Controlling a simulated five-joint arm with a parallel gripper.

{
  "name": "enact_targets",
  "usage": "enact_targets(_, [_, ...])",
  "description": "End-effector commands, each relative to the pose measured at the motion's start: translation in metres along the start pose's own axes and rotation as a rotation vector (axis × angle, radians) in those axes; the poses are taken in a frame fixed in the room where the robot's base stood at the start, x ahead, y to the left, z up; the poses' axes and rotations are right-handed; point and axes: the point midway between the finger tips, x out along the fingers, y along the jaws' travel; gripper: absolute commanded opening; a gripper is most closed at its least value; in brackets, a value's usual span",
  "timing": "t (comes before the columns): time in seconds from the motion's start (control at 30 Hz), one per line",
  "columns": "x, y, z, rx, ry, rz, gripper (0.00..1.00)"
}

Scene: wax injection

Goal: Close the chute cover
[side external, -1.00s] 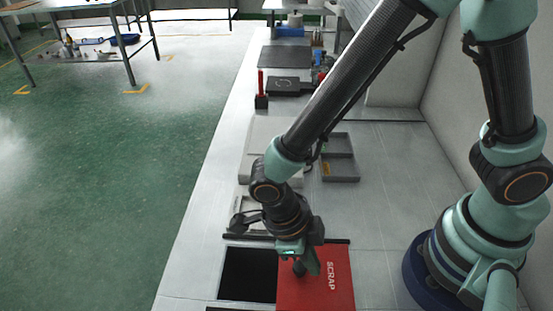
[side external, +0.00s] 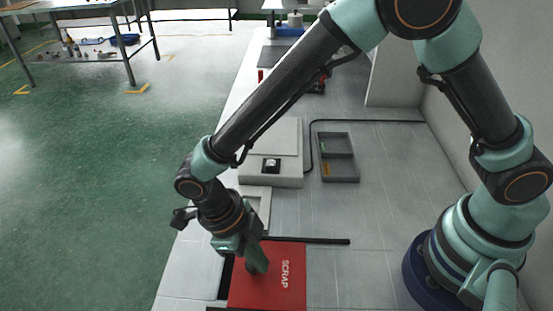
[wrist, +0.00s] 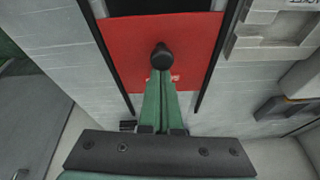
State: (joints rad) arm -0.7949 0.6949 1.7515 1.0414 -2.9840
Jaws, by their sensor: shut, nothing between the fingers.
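The chute cover (side external: 285,285) is a flat red plate marked SCRAP, lying between two dark rails. It hides most of the chute opening (side external: 224,280), of which a narrow black strip shows at its left edge. In the wrist view, the red cover (wrist: 200,35) has a round black knob (wrist: 162,55) standing on it, and a dark strip of the opening (wrist: 160,6) lies beyond. My gripper (side external: 260,266) is shut and empty, low over the cover. In the wrist view its fingertips (wrist: 160,74) are right at the knob's near side, seemingly touching it.
One dark rail (side external: 325,241) runs along the cover's far side. A pale box-shaped unit (side external: 285,140) and a grey divided tray (side external: 340,170) stand farther back. The bench to the right of the cover is clear.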

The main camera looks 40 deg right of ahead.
Motion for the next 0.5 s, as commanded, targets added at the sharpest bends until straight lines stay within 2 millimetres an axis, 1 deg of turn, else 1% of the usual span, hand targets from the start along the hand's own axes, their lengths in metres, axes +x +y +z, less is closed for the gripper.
enact_targets(0.03, [-0.002,0.001,0.008,0.0,-0.002,0.001,0.0])
enact_targets(0.2, [-0.009,0.004,0.027,0.0,-0.002,0.001,0.0])
enact_targets(0.33, [-0.012,0.005,0.034,0.0,-0.002,0.001,0.0])
enact_targets(0.5, [-0.013,0.005,0.035,0.0,-0.003,0.001,0.0])
